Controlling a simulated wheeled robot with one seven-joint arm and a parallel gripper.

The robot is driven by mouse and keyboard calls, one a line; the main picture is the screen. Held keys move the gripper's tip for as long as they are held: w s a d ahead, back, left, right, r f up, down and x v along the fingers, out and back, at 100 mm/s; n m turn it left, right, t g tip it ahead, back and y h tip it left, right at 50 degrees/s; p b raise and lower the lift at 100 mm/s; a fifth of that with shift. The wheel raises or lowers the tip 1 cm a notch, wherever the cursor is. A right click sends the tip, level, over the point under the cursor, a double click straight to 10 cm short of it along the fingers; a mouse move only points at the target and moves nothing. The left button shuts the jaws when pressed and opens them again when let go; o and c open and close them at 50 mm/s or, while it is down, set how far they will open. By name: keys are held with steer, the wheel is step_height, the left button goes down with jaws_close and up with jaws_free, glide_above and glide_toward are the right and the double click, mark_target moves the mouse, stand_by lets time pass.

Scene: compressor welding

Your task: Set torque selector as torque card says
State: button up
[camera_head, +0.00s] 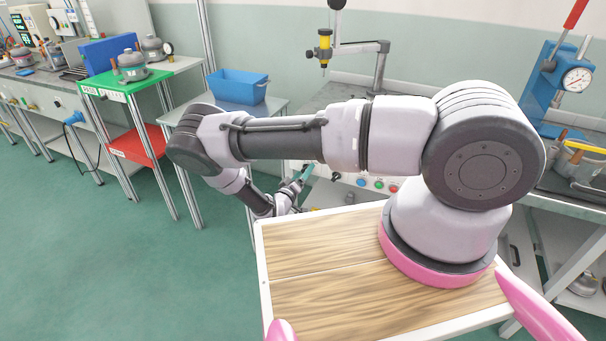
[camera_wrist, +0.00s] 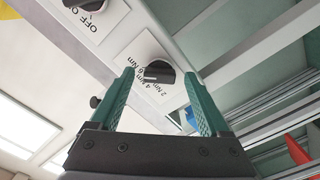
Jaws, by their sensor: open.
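The torque selector (camera_wrist: 160,72) is a black round knob on a white plate marked 2 Nm, 4 Nm and 6 Nm, seen in the wrist view. Its grip bar looks turned toward the labels, but I cannot tell which mark it points at. My gripper (camera_wrist: 159,76) is open, with one green finger on each side of the knob; I cannot tell whether they touch it. I cannot make out a torque card.
A second black knob (camera_wrist: 92,4), marked OFF, is close by on the same panel. A yellow and black screwdriver (camera_head: 325,48) hangs above the bench. A blue bin (camera_head: 238,86) stands left of it. Coloured buttons (camera_head: 376,184) line the panel. Open green floor lies left.

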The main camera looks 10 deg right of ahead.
jaws_close()
steer(key=shift+n, duration=9)
